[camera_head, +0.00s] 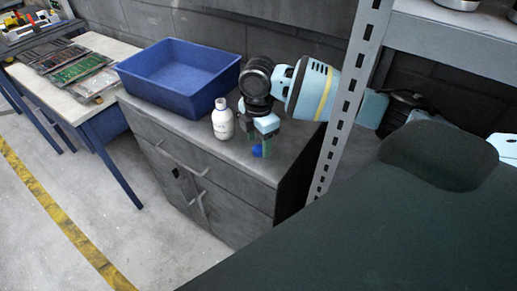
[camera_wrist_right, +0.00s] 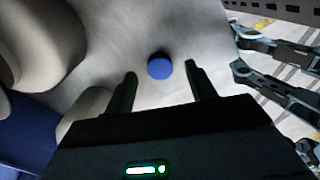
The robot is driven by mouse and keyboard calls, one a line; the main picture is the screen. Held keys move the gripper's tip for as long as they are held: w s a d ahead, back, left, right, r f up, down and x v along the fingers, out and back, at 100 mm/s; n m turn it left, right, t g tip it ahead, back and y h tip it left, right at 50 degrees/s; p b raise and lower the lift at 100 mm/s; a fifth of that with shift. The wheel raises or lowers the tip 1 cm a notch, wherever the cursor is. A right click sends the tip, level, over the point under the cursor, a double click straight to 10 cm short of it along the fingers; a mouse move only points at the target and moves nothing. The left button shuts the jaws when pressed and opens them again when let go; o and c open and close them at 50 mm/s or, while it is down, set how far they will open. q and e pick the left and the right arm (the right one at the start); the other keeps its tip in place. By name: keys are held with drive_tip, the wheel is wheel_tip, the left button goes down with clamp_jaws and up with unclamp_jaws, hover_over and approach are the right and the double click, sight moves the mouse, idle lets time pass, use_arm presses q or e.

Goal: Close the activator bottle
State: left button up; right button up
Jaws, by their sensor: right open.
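The white bottle (camera_head: 222,122) stands upright on the cabinet top, in front of the blue bin. It is too small to tell whether its mouth is open. A blue cap (camera_head: 257,151) lies on the cabinet top to the right of the bottle, apart from it. My right gripper (camera_head: 263,138) points down over the cap and partly hides it. In the right wrist view the cap (camera_wrist_right: 159,66) shows between and just past the two spread fingertips, with nothing held. Pale rounded shapes, probably the bottle, show at the left there. My left gripper is not in view.
The blue bin (camera_head: 185,72) takes up the cabinet's back left. The grey cabinet (camera_head: 215,170) ends at a front edge with handles. A metal shelf upright (camera_head: 345,95) stands right of it. A side table (camera_head: 78,80) with boards is at the left. Dark jointed parts (camera_wrist_right: 275,80) show at the wrist view's right.

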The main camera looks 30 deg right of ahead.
drive_tip(key=shift+f, duration=0.95)
drive_tip(key=c, duration=1.1)
